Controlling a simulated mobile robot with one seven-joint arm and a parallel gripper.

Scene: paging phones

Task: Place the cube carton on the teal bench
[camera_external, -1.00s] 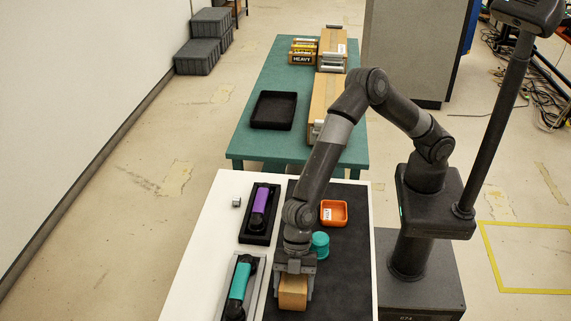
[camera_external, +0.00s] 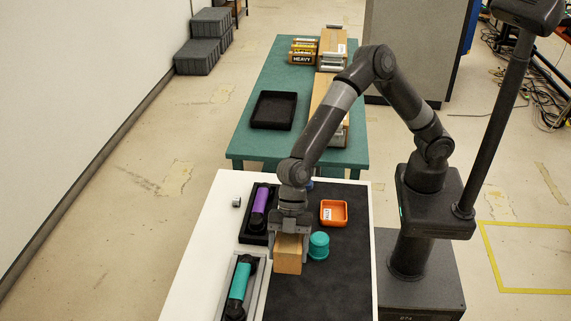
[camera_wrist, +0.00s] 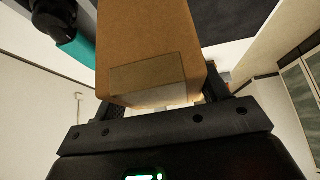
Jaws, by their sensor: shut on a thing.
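The cube carton (camera_external: 288,256) is a brown box held in my gripper (camera_external: 289,240) over the dark mat on the white table. My gripper is shut on it, with a finger on each side. In the wrist view the carton (camera_wrist: 152,50) fills the upper middle, with a tape patch on its face. It appears raised above the mat, though its exact height is hard to tell. The teal bench (camera_external: 247,144) stands beyond the white table, with a bare stretch along its near left part.
By the carton are a teal round container (camera_external: 319,246), an orange bin (camera_external: 334,213), a purple handset (camera_external: 259,205), a teal handset (camera_external: 239,286) and a small grey cube (camera_external: 236,201).

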